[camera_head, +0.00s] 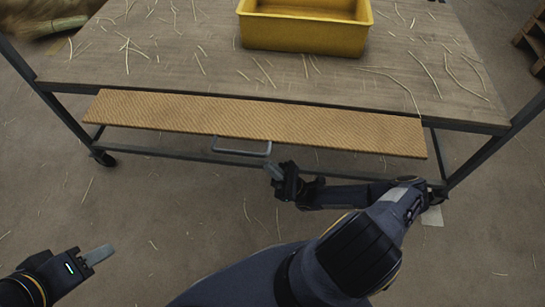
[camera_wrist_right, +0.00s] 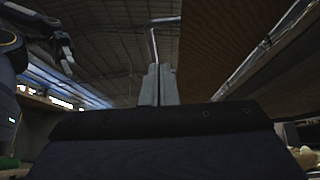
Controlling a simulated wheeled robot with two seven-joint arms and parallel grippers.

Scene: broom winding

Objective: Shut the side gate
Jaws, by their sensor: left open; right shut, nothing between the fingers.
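The side gate (camera_head: 255,120) is a long ribbed tan panel along the table's front side. It stands out from the table edge rather than closing it; its exact tilt is hard to tell. Its grey bar handle (camera_head: 241,151) is on the near edge. The gate also shows from below in the right wrist view (camera_wrist_right: 225,45), with the handle (camera_wrist_right: 153,45) beside it. My right gripper (camera_head: 271,169) is shut and empty, just below and right of the handle; contact cannot be told. My left gripper (camera_head: 97,256) is open and empty, low at the left, away from the gate.
The table (camera_head: 110,65) is a wheeled frame with straw strands scattered on its top. A yellow bin (camera_head: 305,35) stands on it at the back. A wooden pallet (camera_head: 533,38) is at the far right. The floor in front of the table is mostly clear.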

